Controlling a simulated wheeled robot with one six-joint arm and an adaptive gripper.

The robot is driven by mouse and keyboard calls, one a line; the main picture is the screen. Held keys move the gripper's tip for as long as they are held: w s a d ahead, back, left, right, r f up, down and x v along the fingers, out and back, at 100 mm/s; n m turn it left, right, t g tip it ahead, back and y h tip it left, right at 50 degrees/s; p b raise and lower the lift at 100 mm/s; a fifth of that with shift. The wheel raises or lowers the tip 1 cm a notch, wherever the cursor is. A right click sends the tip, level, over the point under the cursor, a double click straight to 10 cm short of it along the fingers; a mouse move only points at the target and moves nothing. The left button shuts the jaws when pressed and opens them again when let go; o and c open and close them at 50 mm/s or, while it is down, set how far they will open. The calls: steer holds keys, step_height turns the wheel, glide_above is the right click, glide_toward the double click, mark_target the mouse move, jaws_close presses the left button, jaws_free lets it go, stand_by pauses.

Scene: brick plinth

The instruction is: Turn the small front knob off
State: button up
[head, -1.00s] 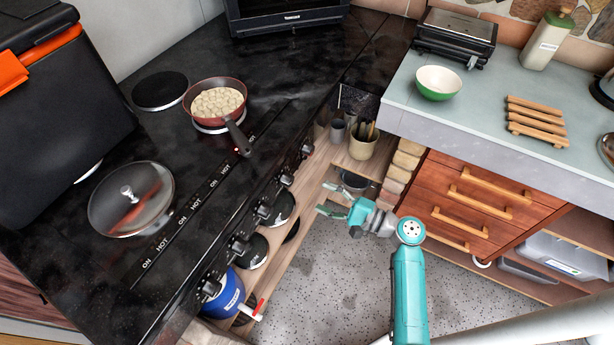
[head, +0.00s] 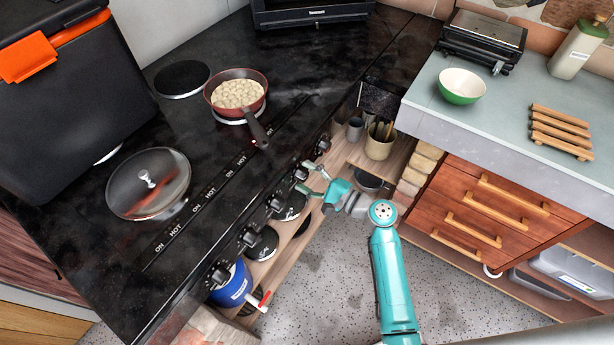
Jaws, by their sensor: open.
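A row of black knobs runs along the front edge of the black cooktop in the head view: the nearest knob (head: 219,273), then others (head: 249,238) and (head: 274,203), a fourth (head: 300,174), and the farthest knob (head: 324,143). Which of them is the small front knob I cannot tell by size. My gripper (head: 304,177) is open, its two teal fingers pointing left at the fourth knob, one finger above and one below it. Whether they touch it is unclear. A small red light (head: 254,141) glows near the pan handle.
A red pan (head: 238,94) with food sits on a back burner. A lidded pan (head: 149,184) stands at the left. Below the knobs is a shelf with a blue container (head: 231,285) and cups (head: 379,142). Drawers (head: 488,205) stand right of my arm; speckled floor is clear.

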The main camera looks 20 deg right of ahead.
steer(key=c, duration=1.2)
steer(key=shift+o, duration=0.2)
steer(key=shift+n, duration=3)
steer(key=o, duration=1.2)
steer(key=shift+c, duration=0.2)
